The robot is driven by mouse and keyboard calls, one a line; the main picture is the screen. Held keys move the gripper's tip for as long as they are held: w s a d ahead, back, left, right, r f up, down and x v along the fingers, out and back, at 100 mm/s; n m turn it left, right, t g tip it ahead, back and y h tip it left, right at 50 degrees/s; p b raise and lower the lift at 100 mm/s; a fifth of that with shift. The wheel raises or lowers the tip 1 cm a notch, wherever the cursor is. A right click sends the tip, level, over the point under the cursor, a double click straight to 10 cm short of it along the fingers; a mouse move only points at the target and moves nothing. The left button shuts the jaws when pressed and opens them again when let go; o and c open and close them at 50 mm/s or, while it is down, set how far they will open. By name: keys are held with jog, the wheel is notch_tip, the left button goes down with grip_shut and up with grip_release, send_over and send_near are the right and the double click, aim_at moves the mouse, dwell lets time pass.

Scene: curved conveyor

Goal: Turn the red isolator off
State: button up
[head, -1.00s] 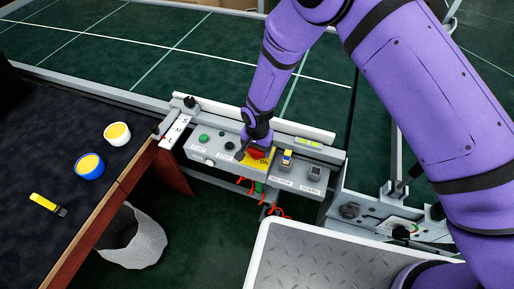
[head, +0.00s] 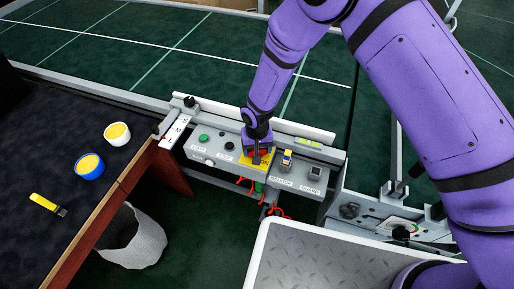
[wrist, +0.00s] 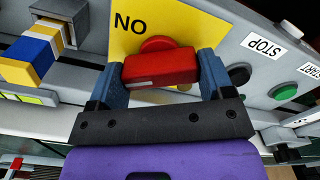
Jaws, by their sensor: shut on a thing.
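The red isolator handle (wrist: 158,69) sits on a yellow plate (wrist: 205,32) on the grey control panel. In the wrist view its bar lies level across the picture, below the plate's ON lettering, which shows upside down. My gripper (head: 257,156) is down at the panel, shut on the red handle, with one blue finger at each end of the bar. In the head view my gripper hides most of the handle and part of the plate.
Green start button (head: 204,138) and black stop button (head: 229,146) are left of the isolator. A yellow-and-blue switch (head: 286,160) and a grey switch (head: 314,172) are close on the right. The conveyor (head: 120,45) runs behind. A dark table (head: 60,150) stands left.

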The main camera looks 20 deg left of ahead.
jog(key=n, duration=0.6)
jog(key=shift+n, duration=0.3)
jog(key=n, duration=0.5)
jog(key=shift+n, duration=0.4)
jog(key=o, duration=0.9)
notch_tip(320, 180, up, 11)
jog(key=shift+f, duration=0.1)
